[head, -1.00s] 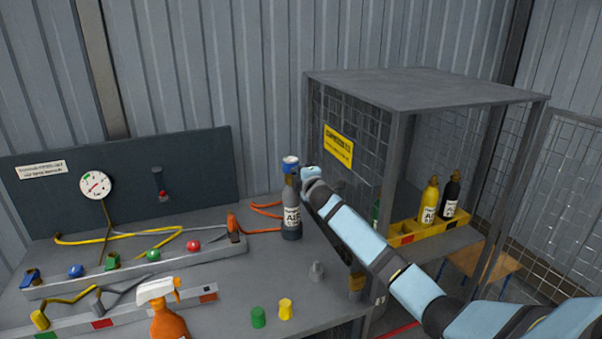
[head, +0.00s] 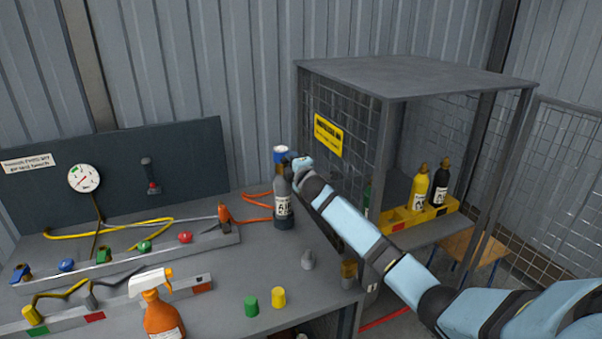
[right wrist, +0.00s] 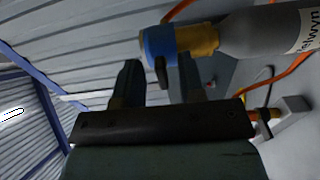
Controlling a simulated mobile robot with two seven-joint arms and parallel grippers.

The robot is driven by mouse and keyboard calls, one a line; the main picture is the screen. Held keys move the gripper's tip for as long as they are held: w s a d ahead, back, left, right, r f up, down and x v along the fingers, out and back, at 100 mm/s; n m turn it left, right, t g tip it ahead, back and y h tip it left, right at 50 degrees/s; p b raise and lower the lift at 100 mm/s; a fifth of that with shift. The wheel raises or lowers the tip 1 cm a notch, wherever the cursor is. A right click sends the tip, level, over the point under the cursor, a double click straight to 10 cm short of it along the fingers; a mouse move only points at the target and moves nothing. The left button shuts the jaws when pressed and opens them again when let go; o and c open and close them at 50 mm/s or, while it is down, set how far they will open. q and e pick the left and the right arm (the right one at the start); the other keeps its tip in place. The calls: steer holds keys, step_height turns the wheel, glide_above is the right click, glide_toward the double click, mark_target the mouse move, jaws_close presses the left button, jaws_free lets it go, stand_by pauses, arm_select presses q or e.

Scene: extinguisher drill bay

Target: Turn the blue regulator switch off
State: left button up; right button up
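A grey cylinder (head: 284,203) stands upright on the bench, with a blue regulator (head: 280,151) on top. In the right wrist view the blue regulator (right wrist: 159,46) joins a brass collar on the grey cylinder (right wrist: 258,34). A small dark lever (right wrist: 161,73), apparently its switch, sticks out from it. My right gripper (head: 291,163) is just right of the regulator in the head view. In the wrist view its two fingers (right wrist: 158,80) are apart, with the lever tip between them; I cannot tell whether they touch it. My left gripper is out of view.
A spray bottle (head: 162,315), green cap (head: 251,306) and yellow cap (head: 278,297) stand at the bench front. A rail (head: 125,262) with coloured knobs lies left, before a gauge (head: 84,178). A mesh cage (head: 345,150) stands right.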

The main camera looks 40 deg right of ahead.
steer(key=v, duration=1.2)
steer(key=shift+s, duration=0.4)
steer(key=s+a+f+m+g+y+p, duration=0.35)
steer(key=s+a+f+y+p, duration=0.2)
steer(key=s+a+f, duration=0.85)
steer(key=s+a+f+m+g+y+p, duration=0.1)
steer(key=s+a+f+m+p, duration=0.1)
steer(key=s+a, duration=0.5)
steer(key=s+a+f+m+g+y+p, duration=0.1)
steer(key=s+a+m, duration=0.5)
steer(key=s, duration=0.7)
step_height(320, 180, down, 3)
steer(key=a+g+p, duration=0.1)
steer(key=p, duration=0.1)
steer(key=shift+s+m+p, duration=0.3)
steer(key=shift+s+m, duration=0.05)
